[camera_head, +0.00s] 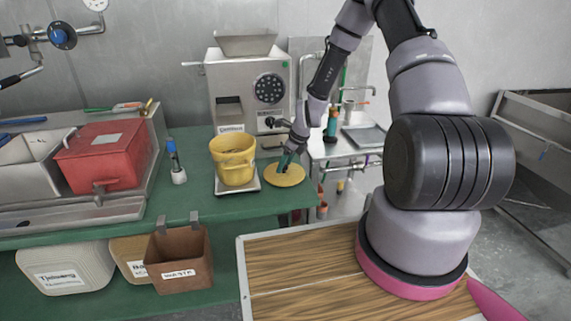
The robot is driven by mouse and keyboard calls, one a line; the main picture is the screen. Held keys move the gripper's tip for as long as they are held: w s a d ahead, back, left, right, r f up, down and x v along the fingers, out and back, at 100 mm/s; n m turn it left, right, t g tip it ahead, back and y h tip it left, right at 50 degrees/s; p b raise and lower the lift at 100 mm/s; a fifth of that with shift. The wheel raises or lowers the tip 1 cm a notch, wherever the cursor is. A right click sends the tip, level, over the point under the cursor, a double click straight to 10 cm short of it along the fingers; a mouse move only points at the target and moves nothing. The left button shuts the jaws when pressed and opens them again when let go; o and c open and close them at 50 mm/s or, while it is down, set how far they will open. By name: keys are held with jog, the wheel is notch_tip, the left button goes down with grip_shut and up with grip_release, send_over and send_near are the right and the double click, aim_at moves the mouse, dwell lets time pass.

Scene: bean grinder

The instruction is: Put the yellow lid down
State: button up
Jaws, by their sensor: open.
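The yellow lid (284,179) is a flat round disc lying on the green table top (190,203), close to its right edge. My gripper (287,162) is at the lid, pointing down at its middle, with the jaws open. The fingertips hide part of the lid's centre, and I cannot tell whether they touch it. A yellow bucket (233,162) stands upright just left of the lid, on a small pale scale (237,189).
A grinder (250,95) stands behind the bucket. A red box (103,155) sits in a metal tray on the left. A small blue-topped tool (175,162) stands left of the bucket. A brown bin (178,260) hangs at the table's front. Bare green table lies in front of the bucket.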

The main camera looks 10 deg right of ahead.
jog(key=s+d+r+n+t+h, duration=0.15)
jog(key=s+r+n, duration=0.25)
jog(key=r, duration=0.8)
jog(key=s+d+r+n, duration=0.2)
jog(key=s+r+n, duration=0.2)
jog(key=r, duration=0.7)
jog(key=s+d+r+n, duration=0.1)
jog(key=s+r+n, duration=0.35)
jog(key=r, duration=0.75)
jog(key=s+r+n+t, duration=0.1)
jog(key=s+r+n, duration=0.4)
jog(key=s, duration=0.3)
jog(key=s+r+n+t, duration=0.1)
jog(key=s+r+n, duration=0.4)
jog(key=s, duration=0.4)
jog(key=shift+s+d+r, duration=0.15)
jog(key=shift+d+r, duration=0.3)
jog(key=shift+r, duration=0.45)
